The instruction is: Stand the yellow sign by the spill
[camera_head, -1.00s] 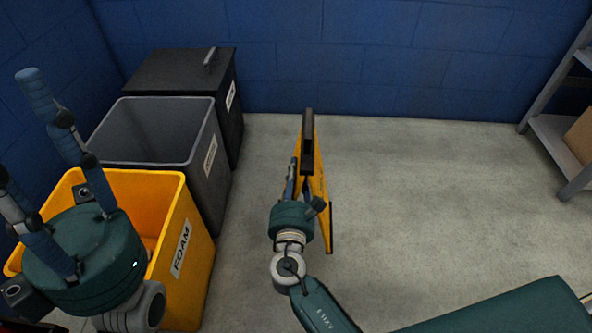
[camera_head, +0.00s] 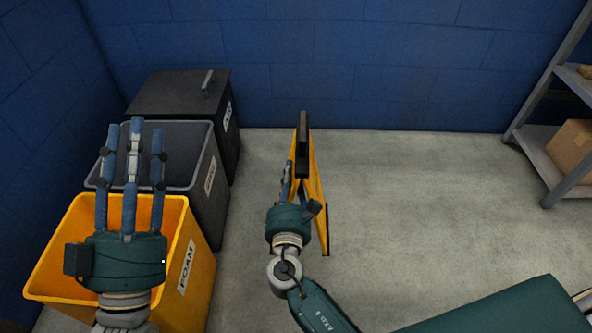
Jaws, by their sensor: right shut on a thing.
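The yellow sign (camera_head: 318,200) is a folding A-shaped board with a dark top edge, seen nearly edge-on in the middle of the head view. My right gripper (camera_head: 291,185) is shut on the sign from its left side, its fingers partly hidden by the sign and the wrist. The sign is upright; I cannot tell whether its feet touch the floor. My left gripper (camera_head: 131,150) is over the yellow bin at the left, its blue fingers extended, spread apart and empty. No spill can be made out on the visible floor.
A yellow bin labelled FOAM (camera_head: 201,262), an open grey bin (camera_head: 208,205) and a lidded black bin (camera_head: 180,92) line the left side. A metal shelf (camera_head: 533,158) with a cardboard box (camera_head: 572,146) stands right. The concrete floor (camera_head: 420,200) between is clear.

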